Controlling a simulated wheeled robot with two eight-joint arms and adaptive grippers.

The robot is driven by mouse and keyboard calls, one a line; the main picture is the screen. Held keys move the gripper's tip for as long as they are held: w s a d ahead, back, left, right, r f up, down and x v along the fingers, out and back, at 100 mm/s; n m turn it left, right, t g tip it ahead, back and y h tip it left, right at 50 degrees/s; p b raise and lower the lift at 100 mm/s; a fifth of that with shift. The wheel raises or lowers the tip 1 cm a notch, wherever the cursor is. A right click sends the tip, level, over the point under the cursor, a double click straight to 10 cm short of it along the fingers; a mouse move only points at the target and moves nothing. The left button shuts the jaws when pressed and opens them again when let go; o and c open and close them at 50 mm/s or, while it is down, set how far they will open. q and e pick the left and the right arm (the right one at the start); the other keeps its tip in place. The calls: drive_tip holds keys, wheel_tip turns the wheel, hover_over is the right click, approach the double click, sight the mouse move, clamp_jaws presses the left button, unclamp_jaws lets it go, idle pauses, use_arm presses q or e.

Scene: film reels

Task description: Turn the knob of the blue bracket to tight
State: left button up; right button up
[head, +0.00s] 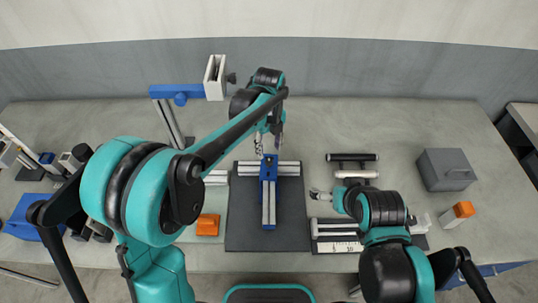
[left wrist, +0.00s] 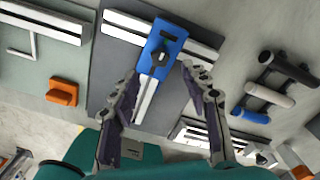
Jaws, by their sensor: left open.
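The blue bracket (head: 268,172) joins two pale rails in a T on a dark mat in the middle of the table. In the left wrist view the bracket (left wrist: 152,72) is a blue plate with a dark slot and a small dark knob (left wrist: 159,58). My left gripper (left wrist: 160,72) is open, with its fingers spread either side of the bracket and nothing between them. In the head view my left gripper (head: 270,147) hangs over the bracket's far end. I cannot tell how tight the knob is. My right gripper (head: 320,194) is right of the mat, its jaws unclear.
The dark mat (head: 240,230) bears the rails. Orange blocks (head: 208,225) and (head: 463,209) lie left and right. A black bar and a white bar (head: 357,174) stand right of the mat. A grey box (head: 447,170) is farther right. A post with a blue arm (head: 180,92) stands back left.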

sight(268, 161)
use_arm(q)
wheel_tip(268, 161, up, 6)
idle(0.5)
drive_tip(key=s+a+r+n+t+b, duration=0.2)
drive_tip(key=s+a+n+t, duration=0.1)
drive_tip(key=s+a+n, duration=0.9)
drive_tip(key=s+a+f+n+t+b, duration=0.1)
drive_tip(key=s+a+f+n+t, duration=0.3)
drive_tip(key=n, duration=1.3)
wheel_tip(268, 161, down, 2)
drive_tip(key=s+a, duration=0.1)
drive_tip(key=s, duration=0.1)
drive_tip(key=shift+s+a, duration=0.35)
drive_tip(key=shift+a, duration=0.05)
drive_tip(key=shift+f, duration=0.1)
